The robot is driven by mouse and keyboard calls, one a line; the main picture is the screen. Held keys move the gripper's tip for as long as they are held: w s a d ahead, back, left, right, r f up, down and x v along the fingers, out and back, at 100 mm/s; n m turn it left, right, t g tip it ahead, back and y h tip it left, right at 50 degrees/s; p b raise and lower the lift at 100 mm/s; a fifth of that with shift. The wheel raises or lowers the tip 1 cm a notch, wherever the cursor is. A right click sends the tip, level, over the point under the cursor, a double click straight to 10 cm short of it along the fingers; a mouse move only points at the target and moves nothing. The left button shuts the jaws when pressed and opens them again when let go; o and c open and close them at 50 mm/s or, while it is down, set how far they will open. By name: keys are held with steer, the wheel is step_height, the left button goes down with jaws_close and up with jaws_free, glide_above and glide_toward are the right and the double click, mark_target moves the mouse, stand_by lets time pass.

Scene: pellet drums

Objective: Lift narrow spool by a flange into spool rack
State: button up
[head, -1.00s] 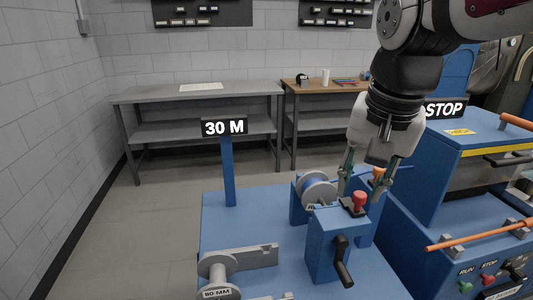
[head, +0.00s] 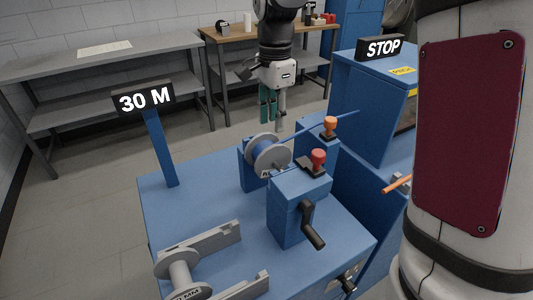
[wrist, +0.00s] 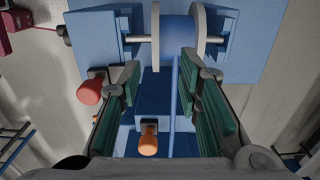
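A spool (head: 268,155) with grey flanges and blue strand wound on it sits on the blue winding stand. In the wrist view the spool (wrist: 176,45) shows at top centre, on a shaft between two blue blocks. My gripper (head: 273,122) is above and beyond the spool in the head view. Its green-padded fingers (wrist: 168,80) are spread, with the blue strand running between them and no flange held.
A red knob (head: 318,158) and an orange knob (head: 330,123) rise close to the right of the spool. A black crank (head: 311,224) sticks out in front. A "30 M" sign (head: 144,99) stands left. The blue deck between sign and rails is clear.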

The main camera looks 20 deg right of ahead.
mark_target(274, 146)
step_height(274, 146, down, 3)
steer(key=shift+f, duration=0.1)
steer(key=shift+s+f+p, duration=0.2)
steer(key=shift+f+p, duration=0.05)
steer(key=shift+f, duration=1.1)
steer(key=shift+s+f+p, duration=0.15)
steer(key=shift+f+p, duration=0.05)
steer(key=shift+f, duration=1.1)
jaws_close()
